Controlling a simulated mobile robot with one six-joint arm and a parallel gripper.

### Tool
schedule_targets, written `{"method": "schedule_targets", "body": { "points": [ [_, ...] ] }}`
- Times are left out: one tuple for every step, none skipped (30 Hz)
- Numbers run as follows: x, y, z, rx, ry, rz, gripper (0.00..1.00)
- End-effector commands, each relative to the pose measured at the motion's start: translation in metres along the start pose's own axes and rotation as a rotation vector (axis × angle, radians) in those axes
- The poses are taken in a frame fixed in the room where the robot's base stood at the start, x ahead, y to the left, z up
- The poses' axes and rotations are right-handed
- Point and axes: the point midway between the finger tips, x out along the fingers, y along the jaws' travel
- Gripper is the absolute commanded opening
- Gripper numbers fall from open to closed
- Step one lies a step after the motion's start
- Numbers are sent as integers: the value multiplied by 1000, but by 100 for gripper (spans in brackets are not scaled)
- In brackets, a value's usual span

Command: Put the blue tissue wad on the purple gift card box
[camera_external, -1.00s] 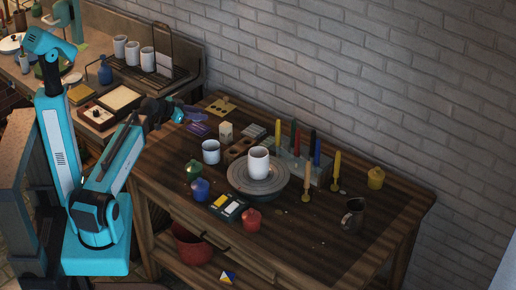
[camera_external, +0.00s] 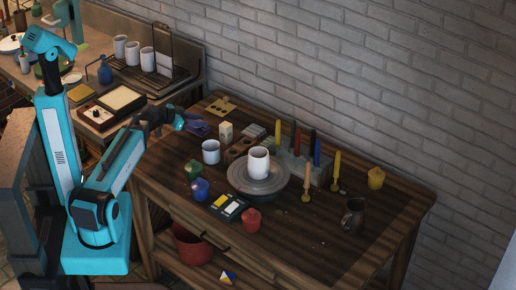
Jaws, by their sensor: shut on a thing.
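My gripper (camera_external: 183,121) is at the far left corner of the wooden table, at the end of the teal arm. It is shut on the blue tissue wad (camera_external: 200,125), a small blue-violet shape at its fingertips. The purple gift card box (camera_external: 201,132) lies flat on the table under and just in front of the wad, which partly covers it. The view is too small to tell whether the wad touches the box or is slightly above it.
A yellow card (camera_external: 220,107) lies behind the box. A small cream box (camera_external: 226,132) and a pale mug (camera_external: 211,151) stand to its right. A turntable (camera_external: 245,190) with a white cup (camera_external: 259,161) fills the table's middle.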

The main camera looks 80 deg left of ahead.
Motion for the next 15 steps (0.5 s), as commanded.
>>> {"method": "schedule_targets", "body": {
  "points": [
    [0, 0, 0, 0, 0, 0, 8],
    [0, 0, 0, 0, 0, 0, 8],
    [0, 0, 1, 0, 0, 0, 8],
    [0, 0, 0, 0, 0, 0, 32],
    [0, 0, 0, 0, 0, 0, 37],
    [0, 0, 0, 0, 0, 0, 44],
    [0, 0, 0, 0, 0, 0, 48],
    [0, 0, 0, 0, 0, 0, 48],
    [0, 0, 0, 0, 0, 0, 48],
    [0, 0, 0, 0, 0, 0, 48],
    [0, 0, 0, 0, 0, 0, 48],
    [0, 0, 0, 0, 0, 0, 48],
    [0, 0, 0, 0, 0, 0, 48],
    [0, 0, 0, 0, 0, 0, 48],
    [0, 0, 0, 0, 0, 0, 48]
  ]
}}
